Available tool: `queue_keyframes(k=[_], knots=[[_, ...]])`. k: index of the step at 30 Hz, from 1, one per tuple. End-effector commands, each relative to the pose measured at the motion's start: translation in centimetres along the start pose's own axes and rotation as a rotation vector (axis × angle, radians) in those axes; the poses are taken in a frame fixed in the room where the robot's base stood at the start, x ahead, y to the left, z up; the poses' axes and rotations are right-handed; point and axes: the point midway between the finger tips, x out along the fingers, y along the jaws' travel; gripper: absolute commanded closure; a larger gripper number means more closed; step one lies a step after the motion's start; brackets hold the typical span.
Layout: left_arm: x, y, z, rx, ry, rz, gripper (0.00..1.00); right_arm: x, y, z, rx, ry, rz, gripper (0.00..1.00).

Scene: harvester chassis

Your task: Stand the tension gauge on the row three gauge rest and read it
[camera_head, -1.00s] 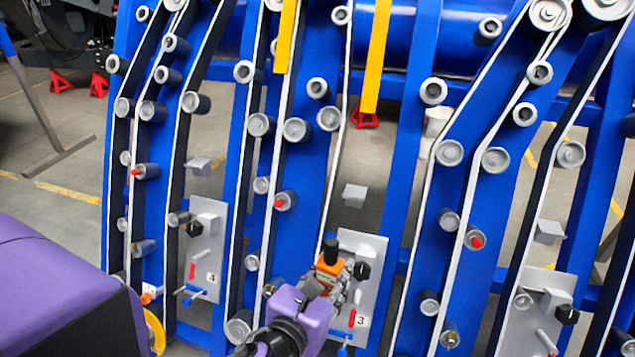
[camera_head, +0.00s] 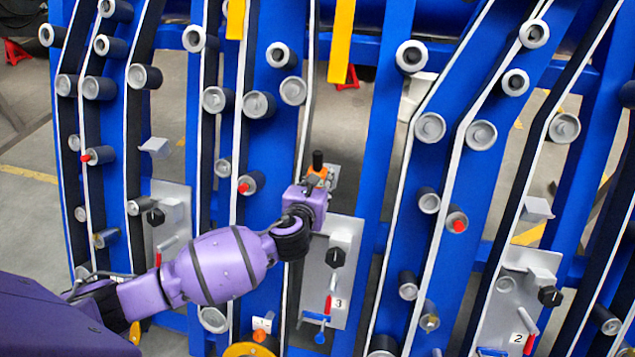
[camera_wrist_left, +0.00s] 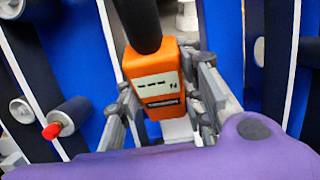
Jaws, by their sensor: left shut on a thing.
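The tension gauge is an orange block with a black top; it shows in the head view (camera_head: 317,169) and large in the left wrist view (camera_wrist_left: 158,80). Its display reads dashes and an N. My left gripper (camera_head: 319,182) is shut on it, with grey fingers at both sides of the body. The gauge is roughly upright above the row three panel (camera_head: 312,285), which bears the label 3. A pale grey piece (camera_wrist_left: 178,130) shows under the gauge, probably the row three gauge rest. It is mostly hidden, and I cannot tell whether the gauge touches it. My right gripper is not in view.
Blue uprights with belts and rollers stand on both sides of the gauge. A red-tipped roller (camera_head: 250,183) is left of my gripper. Similar grey rests show at row four (camera_head: 156,147) and row two (camera_head: 537,209). Yellow bars (camera_head: 341,42) hang above.

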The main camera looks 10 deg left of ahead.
Motion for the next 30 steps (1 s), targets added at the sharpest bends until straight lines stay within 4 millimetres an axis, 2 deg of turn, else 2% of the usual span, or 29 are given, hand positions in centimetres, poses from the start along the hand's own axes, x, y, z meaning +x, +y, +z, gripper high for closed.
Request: queue_keyframes(k=[8,14,15,30], knots=[[0.0,0.0,0.2,0.000,-0.003,-0.001,0.92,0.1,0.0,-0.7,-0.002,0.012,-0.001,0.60],[-0.2,0.0,0.8,0.001,-0.009,0.001,0.92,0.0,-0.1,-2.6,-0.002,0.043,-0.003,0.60],[0.3,-0.1,0.7,0.000,-0.006,0.000,0.92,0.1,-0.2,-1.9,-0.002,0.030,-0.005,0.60],[6.0,-0.1,1.9,0.000,0.000,0.000,0.92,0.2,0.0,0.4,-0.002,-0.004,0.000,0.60]])
